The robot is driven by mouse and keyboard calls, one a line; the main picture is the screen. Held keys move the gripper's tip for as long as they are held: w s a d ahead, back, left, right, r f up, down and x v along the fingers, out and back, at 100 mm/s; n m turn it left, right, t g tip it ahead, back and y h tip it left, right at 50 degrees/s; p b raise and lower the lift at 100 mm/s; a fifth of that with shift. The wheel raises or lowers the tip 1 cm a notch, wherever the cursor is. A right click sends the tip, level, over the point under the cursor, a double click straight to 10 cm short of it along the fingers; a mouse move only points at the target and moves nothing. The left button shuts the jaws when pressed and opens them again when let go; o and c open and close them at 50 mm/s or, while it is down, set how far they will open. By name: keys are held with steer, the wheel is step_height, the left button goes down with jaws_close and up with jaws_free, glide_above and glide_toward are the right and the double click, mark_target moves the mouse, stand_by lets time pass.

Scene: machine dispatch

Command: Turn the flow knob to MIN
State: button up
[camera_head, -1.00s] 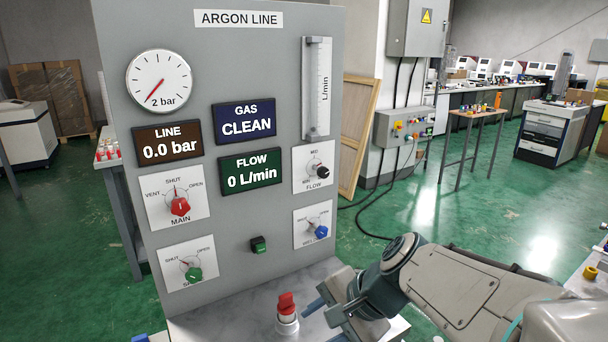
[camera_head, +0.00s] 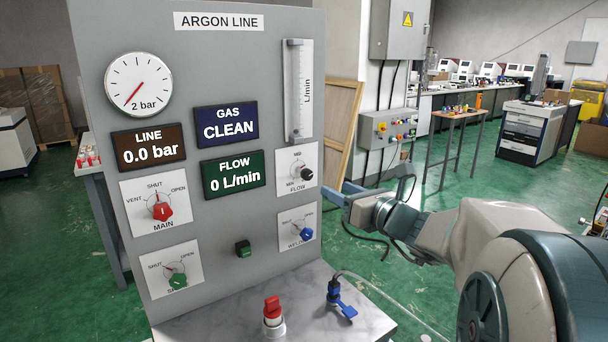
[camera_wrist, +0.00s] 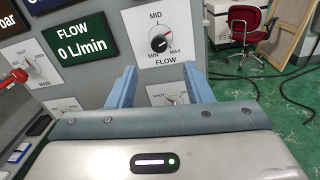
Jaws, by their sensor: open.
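The black flow knob (camera_head: 306,174) sits on a white plate at the right of the grey panel, under the clear flow tube. In the wrist view the knob (camera_wrist: 159,44) is centred ahead, with MID above, MIN lower left and MAX lower right. Its red mark seems to point up and slightly right, but it is small. My gripper (camera_head: 338,190) is just right of the panel, its blue fingers towards it. In the wrist view my gripper (camera_wrist: 159,69) is open and empty, fingers apart below and either side of the knob. It is not touching the knob.
The green display (camera_head: 233,174) reads FLOW 0 L/min. A blue welder knob (camera_head: 306,234) is below the flow knob.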

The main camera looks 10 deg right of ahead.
mark_target(309, 176)
steer(key=p+x, duration=0.1)
steer(key=x, duration=1.1)
steer(key=shift+a+p, duration=0.1)
steer(key=shift+p, duration=0.2)
steer(key=c, duration=1)
